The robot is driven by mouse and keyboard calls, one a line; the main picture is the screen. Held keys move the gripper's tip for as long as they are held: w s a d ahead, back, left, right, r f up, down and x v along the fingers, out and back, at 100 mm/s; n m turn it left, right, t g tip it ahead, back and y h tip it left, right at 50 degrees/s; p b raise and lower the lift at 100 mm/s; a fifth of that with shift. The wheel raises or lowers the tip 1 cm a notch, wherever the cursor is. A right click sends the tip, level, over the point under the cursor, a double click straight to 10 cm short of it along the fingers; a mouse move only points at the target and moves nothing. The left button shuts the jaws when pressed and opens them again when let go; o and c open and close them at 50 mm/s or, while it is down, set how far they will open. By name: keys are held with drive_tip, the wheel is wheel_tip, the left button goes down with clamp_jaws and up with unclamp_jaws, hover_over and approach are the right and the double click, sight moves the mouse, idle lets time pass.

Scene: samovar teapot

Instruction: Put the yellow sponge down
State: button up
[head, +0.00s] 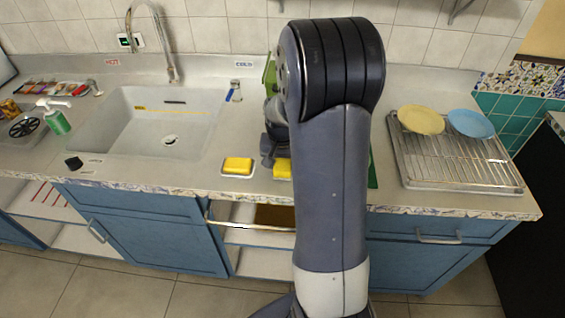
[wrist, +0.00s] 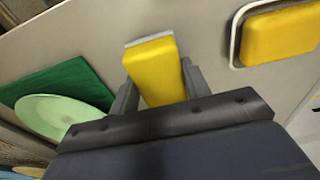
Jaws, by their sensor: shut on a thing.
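A yellow sponge (wrist: 154,70) with a grey layer along one edge sits between the two fingers of my gripper (wrist: 157,88) in the wrist view. The gripper is shut on it. In the head view part of this sponge (head: 282,169) shows beside my arm, near the counter's front edge. Most of the gripper is hidden behind my arm there. I cannot tell whether the sponge touches the counter. A second yellow sponge (head: 238,165) lies on a small white dish (head: 238,174) to its left; it also shows at the right of the wrist view (wrist: 280,34).
The sink (head: 165,125) is at the left. A wire rack (head: 455,160) at the right bears a yellow plate (head: 420,119) and a blue plate (head: 471,123). A green board (wrist: 75,80) and a pale green plate (wrist: 58,117) lie left in the wrist view.

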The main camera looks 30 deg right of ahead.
sight(282, 167)
drive_tip(key=shift+f, duration=0.2)
drive_tip(key=o, duration=1)
drive_tip(key=shift+c, duration=0.2)
drive_tip(key=shift+r, duration=0.6)
wheel_tip(282, 167, up, 11)
drive_tip(key=s+a, duration=0.1)
drive_tip(key=shift+s, duration=0.3)
drive_tip(key=shift+f, duration=0.15)
drive_tip(key=f, duration=0.4)
drive_tip(key=w+f, duration=0.1)
drive_tip(key=f, duration=0.3)
drive_tip(key=d+f, duration=0.1)
drive_tip(key=f, duration=0.3)
drive_tip(key=shift+w+f, duration=0.2)
drive_tip(key=shift+w, duration=0.05)
drive_tip(key=shift+r, duration=1.85)
drive_tip(key=shift+f, duration=0.1)
